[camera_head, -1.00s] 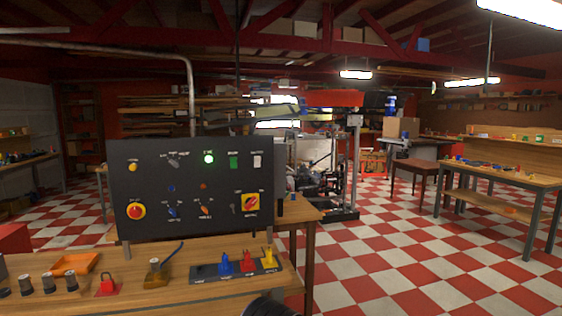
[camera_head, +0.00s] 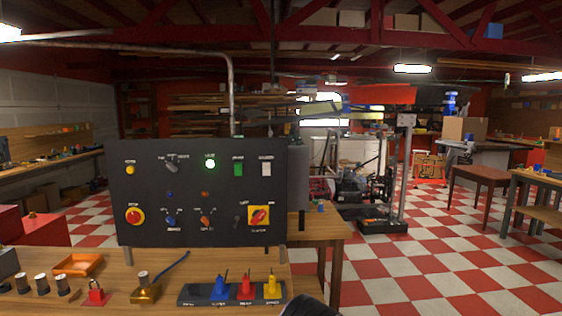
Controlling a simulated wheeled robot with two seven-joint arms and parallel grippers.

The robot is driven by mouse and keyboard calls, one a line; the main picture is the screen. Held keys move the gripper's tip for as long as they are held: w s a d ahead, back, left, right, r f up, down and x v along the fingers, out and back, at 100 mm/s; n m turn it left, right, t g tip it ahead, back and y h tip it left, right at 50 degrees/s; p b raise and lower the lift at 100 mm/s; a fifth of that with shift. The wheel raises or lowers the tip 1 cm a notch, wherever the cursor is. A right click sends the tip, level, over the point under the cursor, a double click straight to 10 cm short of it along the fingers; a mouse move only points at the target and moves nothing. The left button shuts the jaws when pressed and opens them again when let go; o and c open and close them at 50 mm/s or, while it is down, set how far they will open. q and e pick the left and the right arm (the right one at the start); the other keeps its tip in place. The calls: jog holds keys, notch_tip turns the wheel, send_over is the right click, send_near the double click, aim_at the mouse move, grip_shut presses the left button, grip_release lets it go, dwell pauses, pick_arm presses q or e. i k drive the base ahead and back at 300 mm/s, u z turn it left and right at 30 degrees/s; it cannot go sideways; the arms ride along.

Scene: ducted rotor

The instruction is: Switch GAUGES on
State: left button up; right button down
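A black control panel (camera_head: 130,200) stands upright on the wooden workbench. Its upper row has a yellow knob (camera_head: 130,169), a grey lever switch (camera_head: 172,164), a lit green lamp (camera_head: 210,164), a green rocker (camera_head: 238,168) and a white rocker (camera_head: 266,168). Its lower row has a red stop button (camera_head: 134,216), a blue toggle (camera_head: 170,221), an orange toggle (camera_head: 206,221), a small dark switch and a red-and-yellow rotary switch (camera_head: 259,216). The labels are too small to read, so I cannot tell which is GAUGES. Neither gripper shows.
On the bench (camera_head: 130,290) before the panel lie an orange tray (camera_head: 78,265), a red padlock (camera_head: 96,294), a brass-coloured block (camera_head: 145,293) and a black rack with coloured pieces (camera_head: 198,294). A dark rounded shape, probably my arm, shows at the bottom edge.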

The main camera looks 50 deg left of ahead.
aim_at(266, 166)
jog(key=u, duration=0.7)
jog(key=i, duration=1.55)
jog(key=u, duration=1.3)
jog(key=i, duration=0.3)
jog(key=u, duration=0.25)
